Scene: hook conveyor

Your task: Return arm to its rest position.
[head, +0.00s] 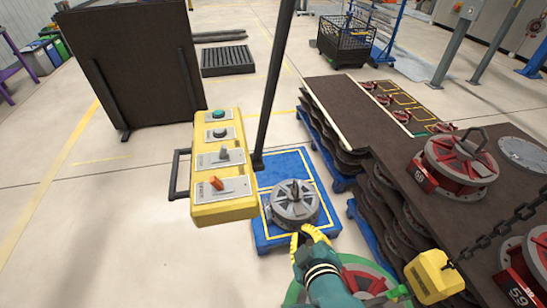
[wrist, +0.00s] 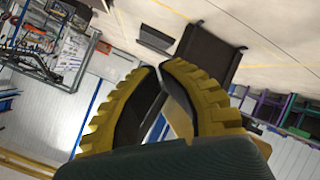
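My gripper (head: 308,234) has yellow ribbed fingers and shows low in the middle of the head view, at the end of my teal arm. In the wrist view its two fingers (wrist: 159,68) come together at the tips, with a narrow gap lower down and nothing held between them. In the head view the fingers overlap the near edge of a grey round metal part (head: 293,203) on a blue pallet (head: 276,166). Touching or not, I cannot tell.
A yellow control box (head: 222,165) with buttons and switches stands left of my gripper, beside a dark pole (head: 275,75). At right, a dark stacked table (head: 390,165) bears red round parts (head: 458,165). A chain (head: 500,228) with a yellow block (head: 432,277) is near.

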